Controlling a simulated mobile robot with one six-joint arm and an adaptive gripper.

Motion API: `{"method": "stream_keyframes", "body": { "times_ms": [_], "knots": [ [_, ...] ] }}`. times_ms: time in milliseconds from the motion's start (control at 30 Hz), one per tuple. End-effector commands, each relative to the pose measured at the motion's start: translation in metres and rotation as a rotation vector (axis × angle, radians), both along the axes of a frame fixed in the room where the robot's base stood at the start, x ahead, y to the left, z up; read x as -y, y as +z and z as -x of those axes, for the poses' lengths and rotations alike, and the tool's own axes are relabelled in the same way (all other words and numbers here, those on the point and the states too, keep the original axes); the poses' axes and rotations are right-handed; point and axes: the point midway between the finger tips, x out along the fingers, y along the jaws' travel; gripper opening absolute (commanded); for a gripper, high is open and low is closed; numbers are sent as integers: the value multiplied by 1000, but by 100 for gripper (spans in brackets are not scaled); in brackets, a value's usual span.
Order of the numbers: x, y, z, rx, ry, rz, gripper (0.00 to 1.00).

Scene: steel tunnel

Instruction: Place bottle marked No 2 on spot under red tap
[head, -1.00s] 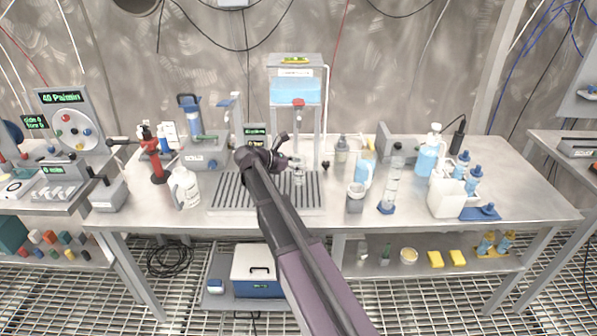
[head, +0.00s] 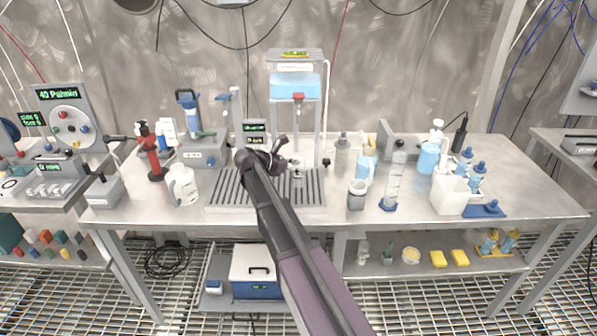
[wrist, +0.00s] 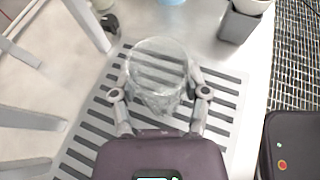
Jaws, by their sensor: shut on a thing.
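My gripper (wrist: 157,92) is shut on a clear glass bottle (wrist: 158,65), with one finger on each side of it. The bottle is over the slotted drain grate (wrist: 222,118); I cannot tell whether it touches the grate. No number on it can be read. In the head view, the grate (head: 225,190) lies at the front of the bench, and my arm covers part of it. The red tap (head: 298,97) is on the front of the blue water tank (head: 296,86), above and behind the grate. A spot under the tap cannot be made out.
A white jug (head: 183,186) stands left of the grate. A grey cup (head: 356,195) and a measuring cylinder (head: 393,182) stand to its right. The tank stand's legs (wrist: 90,20) are close to the bottle at left in the wrist view.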

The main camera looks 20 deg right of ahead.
Motion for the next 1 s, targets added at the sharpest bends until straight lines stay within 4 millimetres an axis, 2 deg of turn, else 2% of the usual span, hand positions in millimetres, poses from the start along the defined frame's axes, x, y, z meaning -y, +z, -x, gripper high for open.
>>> {"method": "stream_keyframes", "body": {
  "times_ms": [500, 533, 633, 1000],
  "knots": [
    [0, -5, 0, 0, 0, 0, 9],
    [0, -4, 0, 0, 0, 0, 65],
    [0, -4, 0, 0, 0, 0, 94],
    [0, -4, 0, 0, 0, 0, 94]
  ]
}}
